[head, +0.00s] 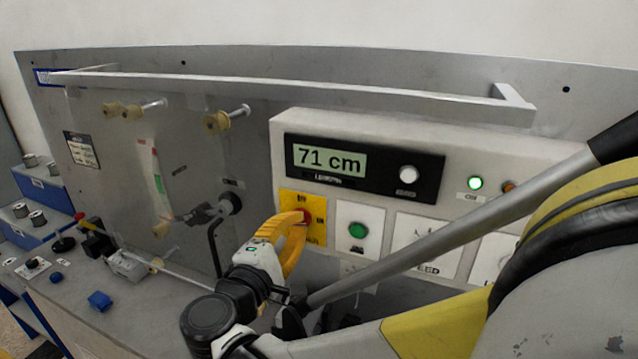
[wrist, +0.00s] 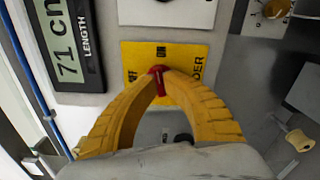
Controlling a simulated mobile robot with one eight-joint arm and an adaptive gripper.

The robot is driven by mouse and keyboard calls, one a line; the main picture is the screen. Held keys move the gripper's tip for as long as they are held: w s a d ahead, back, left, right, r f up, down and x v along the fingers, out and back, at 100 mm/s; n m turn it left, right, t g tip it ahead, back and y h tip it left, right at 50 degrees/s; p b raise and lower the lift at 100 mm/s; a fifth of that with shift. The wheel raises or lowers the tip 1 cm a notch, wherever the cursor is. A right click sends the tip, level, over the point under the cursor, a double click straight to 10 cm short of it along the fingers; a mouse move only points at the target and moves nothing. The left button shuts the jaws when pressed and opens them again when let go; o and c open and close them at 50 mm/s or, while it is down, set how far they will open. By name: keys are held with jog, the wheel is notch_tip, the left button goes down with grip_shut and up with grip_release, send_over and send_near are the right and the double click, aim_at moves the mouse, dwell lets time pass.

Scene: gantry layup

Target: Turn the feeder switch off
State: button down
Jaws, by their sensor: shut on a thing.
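The feeder switch is a red handle (wrist: 158,82) on a yellow plate (wrist: 187,57). In the head view the yellow plate (head: 291,202) sits below the "71 cm" display, with the red handle (head: 306,216) partly hidden by my fingers. My gripper (head: 299,222) reaches up to the plate from below, with its yellow curved fingers closed around the handle. In the wrist view my gripper (wrist: 158,80) has its fingertips on both sides of the red handle. Some of the plate's lettering is hidden by the fingers.
A length display (head: 330,160) is above the switch. A green button (head: 357,230) is just right of it. A black cranked handle (head: 228,203) is at its left. A long grey rail (head: 290,90) runs across above. Blue boxes (head: 45,190) stand at far left.

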aim_at(300, 172)
jog(key=n+b, duration=0.1)
jog(key=n, duration=0.3)
jog(key=shift+n, duration=0.3)
jog(key=n, duration=0.3)
jog(key=shift+n+b, duration=0.3)
jog(key=shift+n, duration=0.1)
jog(key=n, duration=0.3)
jog(key=shift+n+b, duration=0.4)
jog(key=shift+n, duration=1.5)
jog(key=c, duration=1.5)
grip_release()
notch_tip(300, 172, up, 10)
jog(key=shift+r, duration=0.1)
